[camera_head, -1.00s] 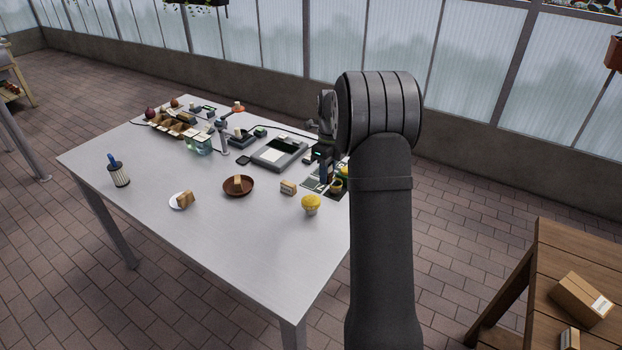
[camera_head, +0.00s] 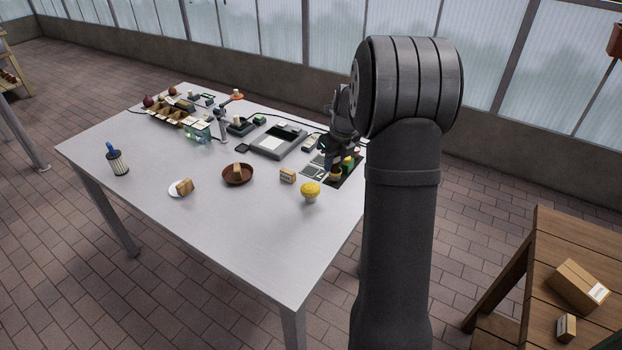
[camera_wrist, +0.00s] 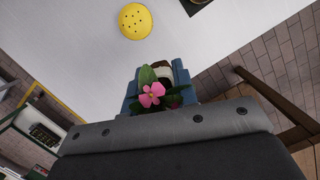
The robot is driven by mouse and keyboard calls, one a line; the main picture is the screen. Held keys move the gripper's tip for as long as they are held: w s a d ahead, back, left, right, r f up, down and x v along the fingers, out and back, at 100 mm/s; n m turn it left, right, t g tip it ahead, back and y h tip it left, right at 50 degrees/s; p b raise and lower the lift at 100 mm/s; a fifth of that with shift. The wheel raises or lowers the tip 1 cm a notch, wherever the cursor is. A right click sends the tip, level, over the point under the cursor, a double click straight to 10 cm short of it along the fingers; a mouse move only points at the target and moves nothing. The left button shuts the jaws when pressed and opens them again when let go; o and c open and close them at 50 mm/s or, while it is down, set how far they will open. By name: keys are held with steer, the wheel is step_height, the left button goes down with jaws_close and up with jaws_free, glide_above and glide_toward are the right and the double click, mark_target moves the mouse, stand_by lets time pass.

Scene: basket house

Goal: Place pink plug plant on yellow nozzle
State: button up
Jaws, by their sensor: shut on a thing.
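The pink plug plant (camera_wrist: 152,95), with a pink flower and green leaves, shows in the wrist view between my blue gripper fingers (camera_wrist: 158,82). My gripper is shut on it; its lower part is mostly hidden. In the head view my gripper (camera_head: 334,172) is over the table's right end, and the flower cannot be made out there. The yellow nozzle (camera_head: 310,188), a domed yellow head with a pale base, stands on the table to the left and front of my gripper. It also shows in the wrist view (camera_wrist: 135,21), beyond the fingertips and apart from them.
A grey tray device (camera_head: 277,142) sits behind. The table's front (camera_head: 240,240) is clear. A wooden bench (camera_head: 545,260) with boxes stands at the right.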

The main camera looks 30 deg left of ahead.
glide_above(309, 185)
steer(key=f, duration=0.4)
steer(key=shift+d+f, duration=0.15)
steer(key=shift+d, duration=0.25)
steer(key=shift+d+x, duration=0.2)
steer(key=shift+x, duration=0.8)
steer(key=shift+d+x, duration=0.15)
steer(key=shift+x, duration=0.8)
steer(key=shift+s+f, duration=0.15)
steer(key=shift+s, duration=0.05)
steer(key=shift+f, duration=0.15)
steer(key=o, duration=1)
steer(key=v, duration=1.2)
steer(key=shift+r, duration=0.25)
